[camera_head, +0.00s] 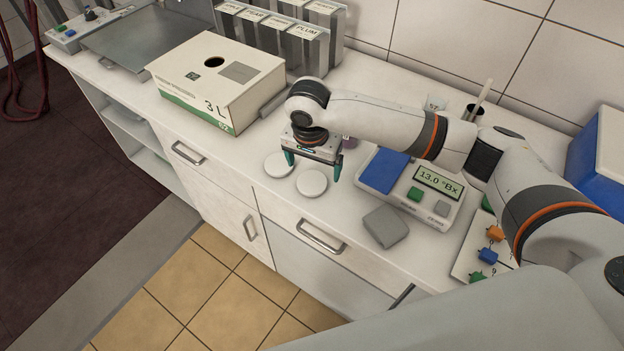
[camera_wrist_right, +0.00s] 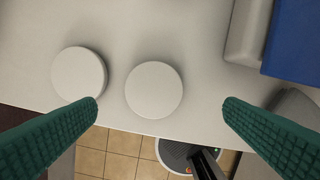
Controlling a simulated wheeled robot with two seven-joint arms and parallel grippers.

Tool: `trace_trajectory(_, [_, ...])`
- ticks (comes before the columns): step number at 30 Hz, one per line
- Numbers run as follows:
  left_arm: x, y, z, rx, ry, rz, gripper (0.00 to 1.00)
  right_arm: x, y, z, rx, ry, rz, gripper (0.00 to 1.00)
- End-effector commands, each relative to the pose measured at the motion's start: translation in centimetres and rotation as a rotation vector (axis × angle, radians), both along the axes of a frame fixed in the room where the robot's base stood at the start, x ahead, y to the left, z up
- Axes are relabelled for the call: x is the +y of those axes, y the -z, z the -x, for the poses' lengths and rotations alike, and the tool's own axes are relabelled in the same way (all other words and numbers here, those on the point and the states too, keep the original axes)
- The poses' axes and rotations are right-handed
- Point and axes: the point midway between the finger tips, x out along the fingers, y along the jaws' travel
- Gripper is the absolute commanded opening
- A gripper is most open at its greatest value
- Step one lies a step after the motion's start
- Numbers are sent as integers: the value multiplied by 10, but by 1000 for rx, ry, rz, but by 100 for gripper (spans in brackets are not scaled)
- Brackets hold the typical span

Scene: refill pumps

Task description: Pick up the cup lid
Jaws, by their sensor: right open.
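Two round white cup lids lie flat on the counter, side by side. In the right wrist view one lid (camera_wrist_right: 79,74) is at the left and the other lid (camera_wrist_right: 154,90) is near the middle. My right gripper (camera_head: 313,166) is open and empty above the lids. Its green fingers (camera_wrist_right: 163,106) spread wide on both sides of the middle lid, not touching it. My left gripper is not in view.
A white 3 L box (camera_head: 211,84) stands left of the gripper. A refractometer (camera_head: 437,193) reading 13.0 °Bx and a grey pad (camera_head: 385,226) are at the right. Labelled dispensers (camera_head: 290,35) stand behind. The counter's front edge is close to the lids.

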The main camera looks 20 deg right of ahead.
Motion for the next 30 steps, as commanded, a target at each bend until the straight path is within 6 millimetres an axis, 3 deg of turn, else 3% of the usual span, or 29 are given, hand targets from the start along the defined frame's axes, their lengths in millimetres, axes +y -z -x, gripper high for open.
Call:
trace_trajectory(4, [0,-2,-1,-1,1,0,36,0,10,-1,1,-1,-1,91])
trace_trajectory(9, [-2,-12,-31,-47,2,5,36,2,30,-2,2,-2,2,91])
trace_trajectory(12, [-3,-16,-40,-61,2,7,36,2,46,-4,1,-2,2,91])
trace_trajectory(16, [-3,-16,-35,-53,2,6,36,1,59,-5,0,-3,0,91])
trace_trajectory(23, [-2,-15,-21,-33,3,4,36,1,62,-5,-2,-4,0,91])
trace_trajectory(26, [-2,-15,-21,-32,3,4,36,1,61,-5,-1,-4,0,80])
trace_trajectory(30, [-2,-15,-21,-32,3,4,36,1,61,-5,-1,-3,0,57])
